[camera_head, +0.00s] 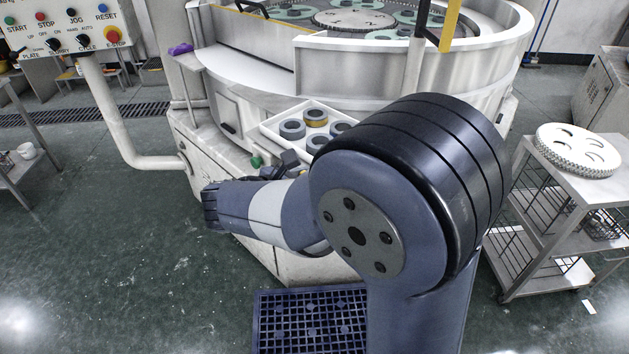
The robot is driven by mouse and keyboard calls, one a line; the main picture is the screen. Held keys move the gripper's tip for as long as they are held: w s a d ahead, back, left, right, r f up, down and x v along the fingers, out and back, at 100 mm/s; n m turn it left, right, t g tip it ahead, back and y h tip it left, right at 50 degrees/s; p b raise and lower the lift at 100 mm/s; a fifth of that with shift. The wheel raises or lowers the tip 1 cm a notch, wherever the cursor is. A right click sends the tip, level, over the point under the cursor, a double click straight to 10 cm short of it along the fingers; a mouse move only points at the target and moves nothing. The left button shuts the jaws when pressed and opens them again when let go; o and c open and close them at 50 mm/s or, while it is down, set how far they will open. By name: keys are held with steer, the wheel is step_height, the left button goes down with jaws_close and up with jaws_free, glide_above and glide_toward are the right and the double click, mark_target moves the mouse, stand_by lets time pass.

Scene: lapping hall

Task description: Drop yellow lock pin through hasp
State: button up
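I cannot make out a yellow lock pin or a hasp anywhere in this view. My arm fills the middle and right foreground and covers part of the machine's front. A small dark part beside the white tray, perhaps the end of my gripper (289,162), shows just above my arm. Its fingers are too small and too hidden to tell whether they are open or shut, or whether they hold anything. A green knob-like piece (257,162) is just left of it, at the machine's front.
The lapping machine (255,70) stands ahead, with a white tray (272,129) of several rings on its front. A control panel (62,28) is at upper left. A cart (590,184) bearing a toothed disc (577,150) stands right. A dark grid mat (275,338) lies below.

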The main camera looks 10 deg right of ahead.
steer(key=shift+f+b, duration=0.85)
steer(key=shift+f, duration=0.65)
steer(key=o, duration=1.1)
steer(key=shift+o, duration=0.2)
steer(key=shift+s+a, duration=0.1)
steer(key=v, duration=1)
steer(key=shift+s+a+b, duration=0.2)
steer(key=shift+b, duration=0.1)
